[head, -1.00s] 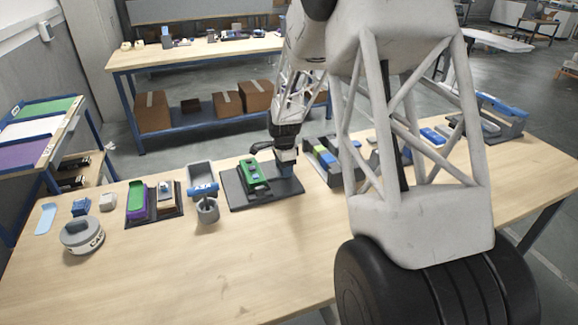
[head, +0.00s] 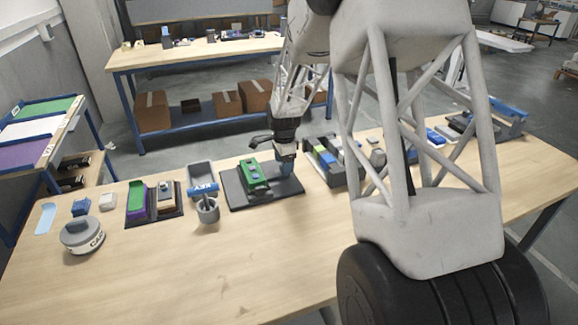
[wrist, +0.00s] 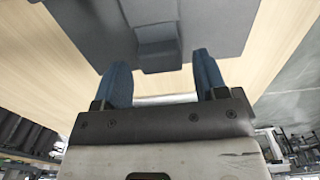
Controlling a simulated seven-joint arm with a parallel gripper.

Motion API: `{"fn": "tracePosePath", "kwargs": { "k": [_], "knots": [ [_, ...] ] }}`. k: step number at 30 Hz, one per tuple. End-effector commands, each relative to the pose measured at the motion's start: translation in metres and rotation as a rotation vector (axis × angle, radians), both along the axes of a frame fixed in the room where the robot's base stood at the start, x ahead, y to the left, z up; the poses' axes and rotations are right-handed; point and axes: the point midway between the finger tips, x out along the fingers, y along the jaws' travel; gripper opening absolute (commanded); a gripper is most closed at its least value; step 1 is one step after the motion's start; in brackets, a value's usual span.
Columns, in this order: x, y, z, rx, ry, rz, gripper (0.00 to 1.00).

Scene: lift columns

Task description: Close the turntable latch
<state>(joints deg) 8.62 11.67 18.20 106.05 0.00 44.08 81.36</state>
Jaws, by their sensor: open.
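A dark grey base plate (head: 237,198) lies on the workbench with a green block-shaped part (head: 252,172) on its left half. I cannot tell for certain which part is the turntable latch. My gripper (head: 285,167) points down at the plate's back right side, just right of the green part. In the wrist view my gripper (wrist: 161,70) has two blue fingers standing wide apart. A small grey block (wrist: 158,48) on the dark plate (wrist: 215,30) shows ahead of the gap between them. Nothing is seen held. The arm hides part of the plate's back edge in the head view.
Left of the plate stand a grey fixture with a blue handle (head: 203,188), a purple and green part (head: 137,198) and a round grey device (head: 82,236). A bin of coloured blocks (head: 328,162) is close on the right. The bench front (head: 200,275) is clear.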

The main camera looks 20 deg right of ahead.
Motion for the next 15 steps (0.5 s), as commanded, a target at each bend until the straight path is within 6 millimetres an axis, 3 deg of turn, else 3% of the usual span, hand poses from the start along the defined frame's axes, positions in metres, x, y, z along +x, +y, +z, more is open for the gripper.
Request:
{"fn": "tracePosePath", "kwargs": {
  "k": [15],
  "knots": [
    [0.0,0.0,0.033,0.0,-0.001,0.0,0.66]
  ]
}}
